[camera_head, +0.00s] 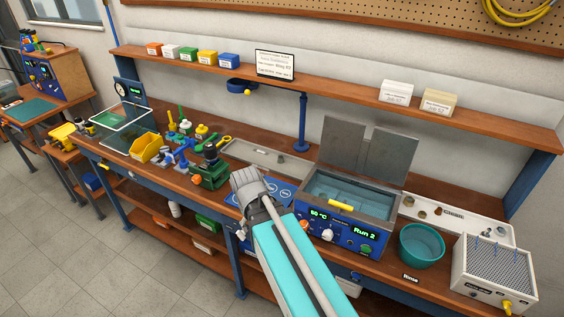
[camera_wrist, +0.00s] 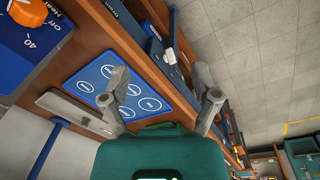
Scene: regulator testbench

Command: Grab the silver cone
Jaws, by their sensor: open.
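I cannot make out a silver cone for certain in either view. Small metal-coloured pieces (camera_head: 408,201) lie on the white tray (camera_head: 482,233) at the right of the bench, too small to identify. My gripper (camera_head: 243,178) is over the front of the bench, near the blue mat (camera_head: 285,192), and hides part of it. In the wrist view my gripper (camera_wrist: 163,88) has its two grey fingers spread wide with nothing between them. The blue mat with white rings (camera_wrist: 97,71) lies below and to the left of them, with no object standing on its visible part.
A water bath with open lids (camera_head: 350,205), a teal bucket (camera_head: 421,246) and a perforated box (camera_head: 492,268) stand right of my arm. A green device (camera_head: 209,172) and a yellow bin (camera_head: 146,147) stand left. A shelf (camera_head: 340,88) runs above the bench.

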